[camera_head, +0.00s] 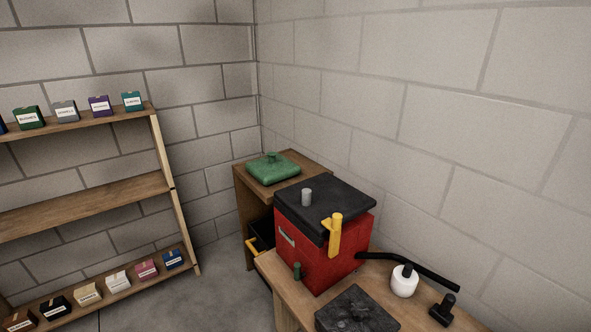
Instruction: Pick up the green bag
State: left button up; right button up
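A green bag (273,168), low and flat with a small knob-like tuft on top, lies on a small wooden cabinet (313,162) in the far corner, behind a red box. Its whole top shows and nothing covers it. Neither of my grippers is in the head view, and nothing is seen touching the bag.
A red box (309,248) with a black lid and yellow lever stands on a wooden table (274,275) in front of the cabinet. A shelf (85,204) with small boxes stands left; floor between is clear.

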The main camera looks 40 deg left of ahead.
aim_at(275, 168)
jog(key=j+z, duration=0.5)
jog(key=j, duration=0.4)
jog(key=j+z, duration=0.5)
jog(key=j, duration=0.4)
